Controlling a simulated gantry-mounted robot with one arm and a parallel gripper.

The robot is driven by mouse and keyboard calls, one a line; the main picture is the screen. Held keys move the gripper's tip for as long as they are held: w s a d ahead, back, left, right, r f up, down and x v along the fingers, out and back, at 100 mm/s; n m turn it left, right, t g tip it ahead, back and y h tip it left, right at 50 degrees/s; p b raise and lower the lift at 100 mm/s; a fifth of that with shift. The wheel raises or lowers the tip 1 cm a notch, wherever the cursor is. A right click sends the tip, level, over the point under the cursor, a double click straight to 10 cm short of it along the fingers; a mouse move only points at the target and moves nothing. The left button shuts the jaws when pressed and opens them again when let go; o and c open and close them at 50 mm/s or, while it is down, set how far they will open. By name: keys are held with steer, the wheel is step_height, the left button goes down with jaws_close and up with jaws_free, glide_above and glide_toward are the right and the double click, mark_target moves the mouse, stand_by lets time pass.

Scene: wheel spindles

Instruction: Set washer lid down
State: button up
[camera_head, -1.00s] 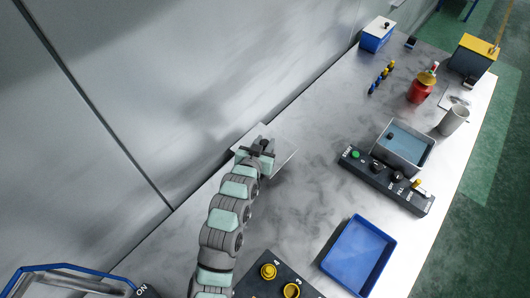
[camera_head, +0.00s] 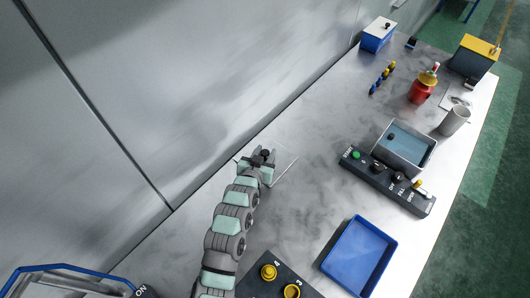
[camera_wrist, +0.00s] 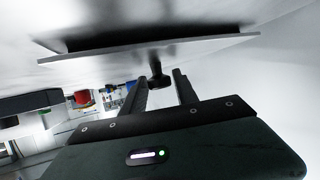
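The washer lid (camera_head: 284,164) is a thin pale plate with a small dark knob, at the tabletop near the wall. It blends with the metal table, and whether it rests fully flat is hard to tell. In the wrist view the lid (camera_wrist: 100,54) shows edge-on with a dark band beside it, and its knob (camera_wrist: 157,80) points toward my gripper. My gripper (camera_head: 263,154) is at the knob, its fingers apart on either side, with a visible gap to the right finger in the wrist view. The open washer tank (camera_head: 406,148) holds bluish liquid behind its control panel (camera_head: 386,181).
A blue tray (camera_head: 359,257) and a dark panel with yellow rings (camera_head: 281,281) lie at the front. A red can (camera_head: 421,93), a metal cup (camera_head: 454,121), a blue box (camera_head: 377,38) and a yellow-topped box (camera_head: 475,57) stand farther back. The wall runs close on the left.

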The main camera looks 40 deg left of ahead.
steer(key=shift+o, duration=1.3)
steer(key=shift+r, duration=0.1)
steer(key=shift+s+d+r, duration=0.2)
steer(key=shift+s+r, duration=0.15)
steer(key=shift+s, duration=0.05)
steer(key=v, duration=1)
steer(key=shift+f+p, duration=0.1)
steer(key=shift+p, duration=0.2)
steer(key=shift+s+d+r, duration=0.25)
steer(key=shift+s+r, duration=0.05)
steer(key=shift+s, duration=0.1)
